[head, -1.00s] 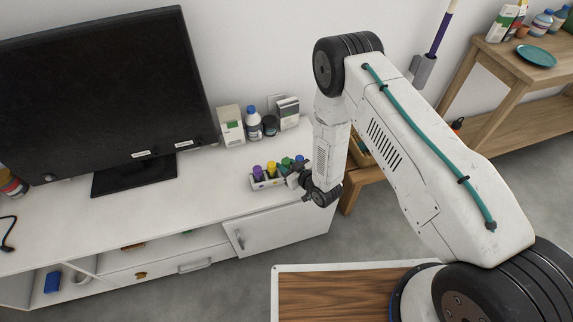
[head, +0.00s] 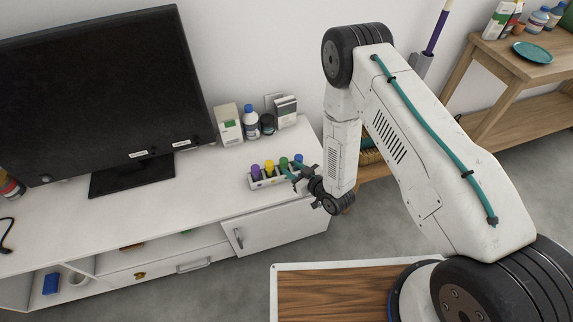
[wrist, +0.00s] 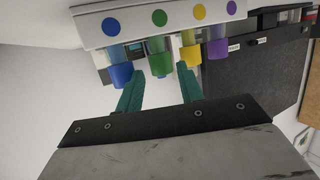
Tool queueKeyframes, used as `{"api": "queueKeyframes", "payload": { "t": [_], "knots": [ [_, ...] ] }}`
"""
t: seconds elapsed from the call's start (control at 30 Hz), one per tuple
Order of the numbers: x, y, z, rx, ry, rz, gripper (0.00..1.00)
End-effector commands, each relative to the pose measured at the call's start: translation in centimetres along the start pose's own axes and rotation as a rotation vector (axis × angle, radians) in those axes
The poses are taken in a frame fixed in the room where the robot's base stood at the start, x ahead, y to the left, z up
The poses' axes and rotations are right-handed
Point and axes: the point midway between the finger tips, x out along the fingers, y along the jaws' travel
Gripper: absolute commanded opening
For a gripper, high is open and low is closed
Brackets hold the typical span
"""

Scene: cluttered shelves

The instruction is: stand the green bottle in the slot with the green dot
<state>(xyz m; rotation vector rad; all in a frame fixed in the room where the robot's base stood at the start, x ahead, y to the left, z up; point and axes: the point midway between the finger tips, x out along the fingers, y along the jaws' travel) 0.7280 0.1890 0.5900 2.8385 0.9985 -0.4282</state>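The green bottle (head: 284,162) stands upright in the white rack (head: 265,183), between the yellow bottle (head: 269,167) and the blue bottle (head: 298,159). In the wrist view, which is upside down, the green bottle (wrist: 161,60) lines up with the green dot (wrist: 159,18) on the rack's front. My gripper (head: 296,172) is open at the front right of the rack. In the wrist view its teal fingers (wrist: 161,80) are spread, their tips to either side of the green bottle and apart from it. The bottle's base is hidden by the rack.
The purple bottle (head: 255,171) fills the rack's other end. Behind stand a white carton (head: 229,123), a blue-capped bottle (head: 250,121), a dark jar (head: 267,125) and another box (head: 286,112). The monitor (head: 105,90) is left. Bare cabinet top lies left of the rack.

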Motion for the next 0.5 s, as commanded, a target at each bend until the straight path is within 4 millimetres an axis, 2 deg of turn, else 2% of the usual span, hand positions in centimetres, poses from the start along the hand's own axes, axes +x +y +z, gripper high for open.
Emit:
{"api": "queueKeyframes", "payload": {
  "t": [0.03,0.2,0.33,0.5],
  "knots": [
    [-1.2,0.1,0.0,0.003,-0.003,0.003,0.38],
    [-4.3,0.1,0.0,0.003,-0.002,0.002,0.38],
    [-5.8,0.1,0.0,0.001,-0.001,0.001,0.38],
    [-6.4,0.0,0.0,0.001,0.0,0.001,0.38]
  ]
}}
